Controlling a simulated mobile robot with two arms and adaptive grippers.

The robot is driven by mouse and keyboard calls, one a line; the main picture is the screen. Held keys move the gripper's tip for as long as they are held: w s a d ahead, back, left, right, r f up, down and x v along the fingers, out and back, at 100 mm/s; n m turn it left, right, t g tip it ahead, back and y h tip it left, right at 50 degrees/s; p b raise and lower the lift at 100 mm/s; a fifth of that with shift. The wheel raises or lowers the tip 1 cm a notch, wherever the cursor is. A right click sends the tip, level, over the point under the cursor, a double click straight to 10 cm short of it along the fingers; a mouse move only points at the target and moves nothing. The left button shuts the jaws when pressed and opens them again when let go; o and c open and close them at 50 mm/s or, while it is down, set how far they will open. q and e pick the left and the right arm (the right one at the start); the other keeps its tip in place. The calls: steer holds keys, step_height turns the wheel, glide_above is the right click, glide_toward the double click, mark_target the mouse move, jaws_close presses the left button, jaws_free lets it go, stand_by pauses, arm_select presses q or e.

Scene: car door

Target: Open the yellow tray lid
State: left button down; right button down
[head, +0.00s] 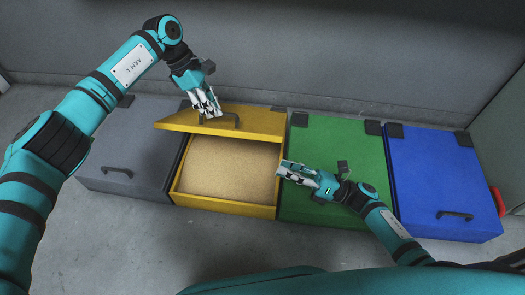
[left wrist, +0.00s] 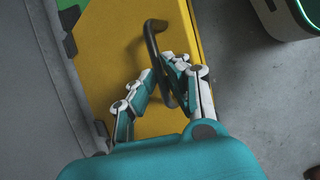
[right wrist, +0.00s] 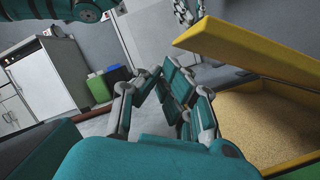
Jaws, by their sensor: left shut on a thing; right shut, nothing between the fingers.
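The yellow tray (head: 225,209) stands between the grey and green trays, with sand-like grain inside. Its yellow lid (head: 258,123) is raised at a slant, hinged at the back. The dark lid handle (head: 237,119) is on the lid's outer face. My left gripper (head: 212,112) is shut on the handle, which passes between the fingers in the left wrist view (left wrist: 157,85). My right gripper (head: 283,168) is shut and empty over the green lid's left edge, beside the yellow tray. The right wrist view shows the raised lid (right wrist: 255,50) to the right of that gripper.
A grey tray (head: 130,145) with a handle is shut on the left. The green tray (head: 335,140) and blue tray (head: 435,175) are shut on the right. A wall (head: 330,50) stands close behind. Concrete floor (head: 130,240) is free in front.

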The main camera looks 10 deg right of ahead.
arm_select(q)
steer(key=shift+w+f, duration=0.2)
steer(key=shift+f, duration=0.2)
arm_select(e)
step_height(320, 180, down, 4)
steer(key=d+h, duration=0.1)
steer(key=d, duration=0.1)
steer(key=w+a+r, duration=0.5)
steer(key=a, duration=0.2)
steer(key=shift+w+a, duration=0.2)
steer(key=shift+w, duration=0.15)
steer(key=shift+r, duration=0.1)
